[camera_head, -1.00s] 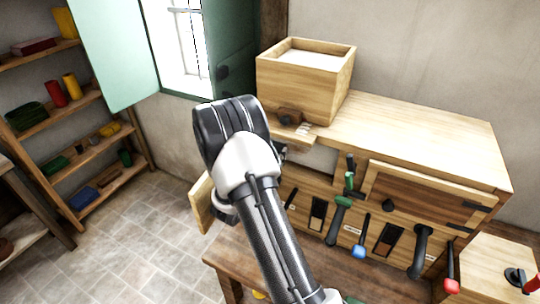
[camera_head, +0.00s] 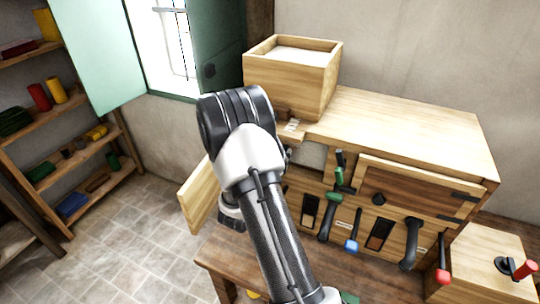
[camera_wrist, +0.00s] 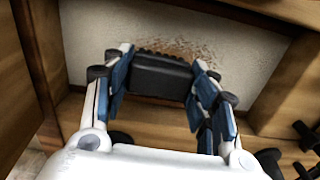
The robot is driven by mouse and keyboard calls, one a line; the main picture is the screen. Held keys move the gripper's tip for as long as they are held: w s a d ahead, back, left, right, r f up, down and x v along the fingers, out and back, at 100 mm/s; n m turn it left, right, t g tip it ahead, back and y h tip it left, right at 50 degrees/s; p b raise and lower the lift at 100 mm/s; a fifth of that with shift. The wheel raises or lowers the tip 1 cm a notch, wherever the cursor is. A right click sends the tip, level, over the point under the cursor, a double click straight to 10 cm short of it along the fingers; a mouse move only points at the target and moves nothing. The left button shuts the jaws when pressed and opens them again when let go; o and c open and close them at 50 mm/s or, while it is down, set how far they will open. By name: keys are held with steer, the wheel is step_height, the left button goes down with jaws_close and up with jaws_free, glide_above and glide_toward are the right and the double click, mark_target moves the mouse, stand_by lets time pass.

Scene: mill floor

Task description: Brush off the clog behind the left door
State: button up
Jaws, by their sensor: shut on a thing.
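The left door (camera_head: 198,195) of the wooden cabinet (camera_head: 400,135) stands open at the cabinet's left side. In the wrist view, my gripper (camera_wrist: 162,76) is shut on a black brush (camera_wrist: 158,72), a dark block with a ragged far edge. The brush is at a pale surface framed by wood. The clog (camera_wrist: 196,47) shows there as brown specks, spread behind and beside the brush's far edge. I cannot tell whether the brush touches it. In the head view my arm hides the gripper, the brush and the clog.
A wooden hopper box (camera_head: 292,75) stands on the cabinet top. Several handles and a closed right door (camera_head: 420,190) are on the front. A side box with a red-handled crank (camera_head: 525,269) stands at the right. Shelves (camera_head: 60,165) are at the left, with clear tiled floor (camera_head: 135,235) between.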

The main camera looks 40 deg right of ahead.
steer(key=shift+s+d+b, duration=0.3)
steer(key=shift+s+d, duration=0.25)
steer(key=shift+s, duration=0.8)
steer(key=shift+s+d+b, duration=0.35)
steer(key=shift+s+d, duration=0.25)
steer(key=shift+s, duration=0.75)
steer(key=shift+s+d+b, duration=0.3)
steer(key=shift+s+d, duration=0.25)
steer(key=shift+s, duration=0.8)
steer(key=shift+w, duration=0.15)
